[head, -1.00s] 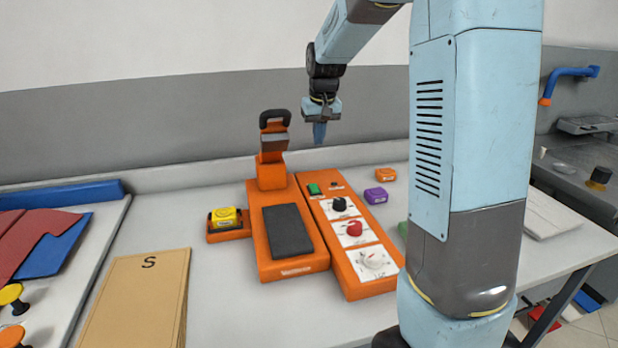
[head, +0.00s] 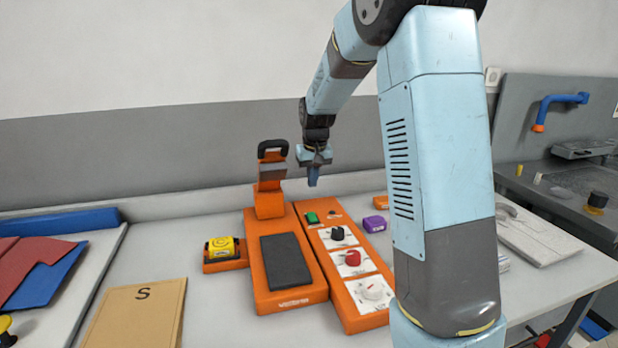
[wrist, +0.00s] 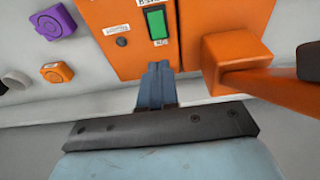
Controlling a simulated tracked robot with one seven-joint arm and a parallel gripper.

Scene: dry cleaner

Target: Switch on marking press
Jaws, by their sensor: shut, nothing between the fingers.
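The marking press (head: 283,303) is an orange machine with a dark pad and an upright arm with a black handle (head: 272,148), standing on the table. Its orange control panel (head: 338,262) is on the right, with black, red and white knobs. A green rocker switch (head: 312,217) is at the panel's far end; it also shows in the wrist view (wrist: 157,23). My gripper (head: 313,181) points down above the far end of the panel, apart from it. In the wrist view its blue fingers (wrist: 156,84) are together and empty, just below the green switch in the picture.
A yellow tape-like item (head: 221,247) sits in an orange holder left of the press. Purple (head: 374,223) and orange (head: 380,202) blocks lie right of the panel. A brown board marked S (head: 140,310) is at front left. The press's upright (wrist: 235,60) is close beside my fingers.

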